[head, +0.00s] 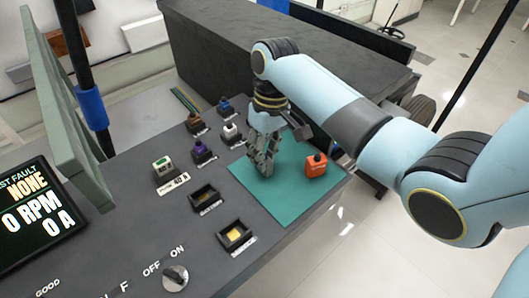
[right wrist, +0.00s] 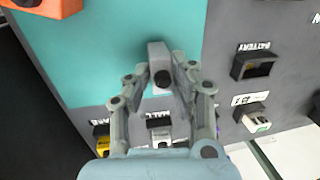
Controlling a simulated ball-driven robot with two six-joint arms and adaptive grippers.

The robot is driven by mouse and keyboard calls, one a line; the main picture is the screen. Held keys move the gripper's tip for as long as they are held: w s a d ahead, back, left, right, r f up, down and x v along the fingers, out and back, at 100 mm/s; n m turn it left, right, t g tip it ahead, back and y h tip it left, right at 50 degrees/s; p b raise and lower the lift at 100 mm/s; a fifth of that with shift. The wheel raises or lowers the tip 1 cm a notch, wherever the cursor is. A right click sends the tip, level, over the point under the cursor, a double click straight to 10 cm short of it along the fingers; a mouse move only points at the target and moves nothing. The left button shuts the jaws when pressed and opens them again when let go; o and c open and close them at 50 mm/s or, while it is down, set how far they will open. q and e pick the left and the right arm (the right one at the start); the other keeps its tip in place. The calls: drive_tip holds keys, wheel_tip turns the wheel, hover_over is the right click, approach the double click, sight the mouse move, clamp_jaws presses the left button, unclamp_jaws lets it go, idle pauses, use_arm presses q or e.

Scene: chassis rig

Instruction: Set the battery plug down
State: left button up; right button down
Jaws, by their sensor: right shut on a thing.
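My right gripper (head: 262,170) is over the green mat (head: 245,178), low and close to it. In the right wrist view the gripper (right wrist: 160,78) is shut on a small grey block, the battery plug (right wrist: 158,56), held between its fingertips. The fingers hide the plug in the head view. I cannot tell whether the plug touches the mat. The mat also fills the upper left of the right wrist view (right wrist: 100,45). A socket labelled BATTERY (right wrist: 257,66) is open and empty to the right. My left gripper is not in view.
An orange block (head: 316,165) stands on the mat just right of my gripper. A knob (head: 175,277) and a display (head: 35,215) are nearer. The mat's near part is bare.

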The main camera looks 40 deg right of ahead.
drive_tip(key=c, duration=1.1)
unclamp_jaws()
drive_tip(key=shift+f, duration=0.1)
drive_tip(key=shift+c, duration=0.2)
wheel_tip(320, 180, up, 12)
drive_tip(key=d, duration=0.2)
drive_tip(key=shift+w+p, duration=0.4)
